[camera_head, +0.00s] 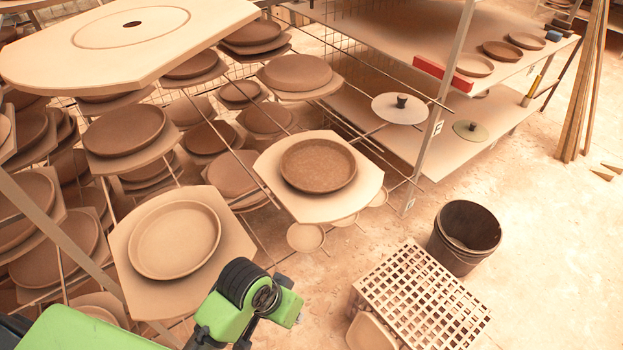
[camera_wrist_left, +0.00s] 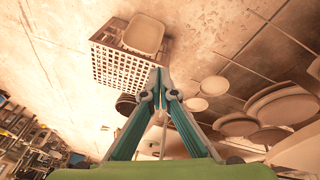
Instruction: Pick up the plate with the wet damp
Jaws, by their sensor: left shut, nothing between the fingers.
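A round plate (camera_head: 318,165) with a darker, speckled brown surface, which looks damp, lies on a pale board (camera_head: 290,205) on the rack, in the middle of the head view. A paler, drier-looking plate (camera_head: 175,240) lies on another board (camera_head: 235,240) to its lower left. My left arm comes in at the bottom of the head view, in front of and below both plates; its fingertips are not clear there. In the left wrist view my left gripper (camera_wrist_left: 162,82) is shut and empty, its fingers together. My right gripper is not in view.
Several more plates on boards fill the wire rack (camera_head: 260,180) at left. A large pale board (camera_head: 130,45) hangs over the upper left. A dark bucket (camera_head: 468,230) and a slatted crate (camera_head: 420,300) stand on the floor at right. Shelves (camera_head: 380,125) stand behind.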

